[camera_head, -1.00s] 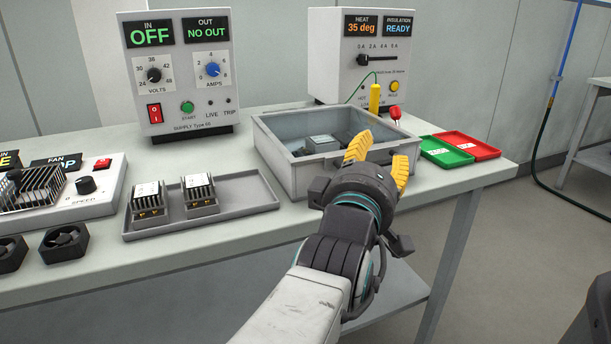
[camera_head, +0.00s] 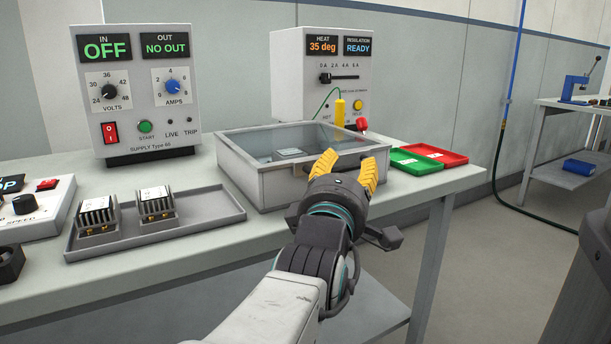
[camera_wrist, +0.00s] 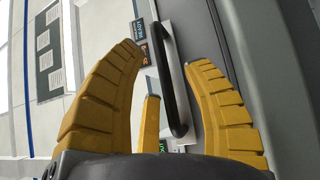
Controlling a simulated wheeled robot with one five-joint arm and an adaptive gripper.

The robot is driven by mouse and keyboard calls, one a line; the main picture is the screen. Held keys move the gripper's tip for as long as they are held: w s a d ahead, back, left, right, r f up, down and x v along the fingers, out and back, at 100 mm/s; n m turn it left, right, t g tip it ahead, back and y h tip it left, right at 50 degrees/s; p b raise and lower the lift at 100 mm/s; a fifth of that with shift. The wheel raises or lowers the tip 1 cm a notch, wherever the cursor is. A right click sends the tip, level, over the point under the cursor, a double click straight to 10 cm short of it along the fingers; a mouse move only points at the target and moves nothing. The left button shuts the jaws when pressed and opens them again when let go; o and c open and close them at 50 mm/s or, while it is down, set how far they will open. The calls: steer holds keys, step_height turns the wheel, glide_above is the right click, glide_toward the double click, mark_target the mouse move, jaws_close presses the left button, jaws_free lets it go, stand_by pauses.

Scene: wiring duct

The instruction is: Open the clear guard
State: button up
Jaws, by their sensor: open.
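The clear guard (camera_head: 262,145) lies flat and shut across the top of a grey box (camera_head: 285,183) on the bench. A grey module shows through it. My gripper (camera_head: 348,165) is at the right front of the box, its yellow fingers apart and empty. In the wrist view, a black bar handle (camera_wrist: 174,82) runs lengthwise between the open fingers (camera_wrist: 165,58), beside a grey wall (camera_wrist: 242,60). I cannot tell whether any finger touches the handle. My gripper hides part of the box's front in the head view.
A supply unit (camera_head: 150,95) and a heat tester (camera_head: 290,75) stand behind. A tray (camera_head: 205,222) with two finned modules is left of the box. Green (camera_head: 412,161) and red (camera_head: 440,153) trays lie right, near the bench edge.

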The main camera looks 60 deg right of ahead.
steer(key=shift+w+d+r, duration=0.15)
steer(key=shift+d+r, duration=0.05)
steer(key=shift+d, duration=0.85)
steer(key=shift+o, duration=0.2)
jaws_close()
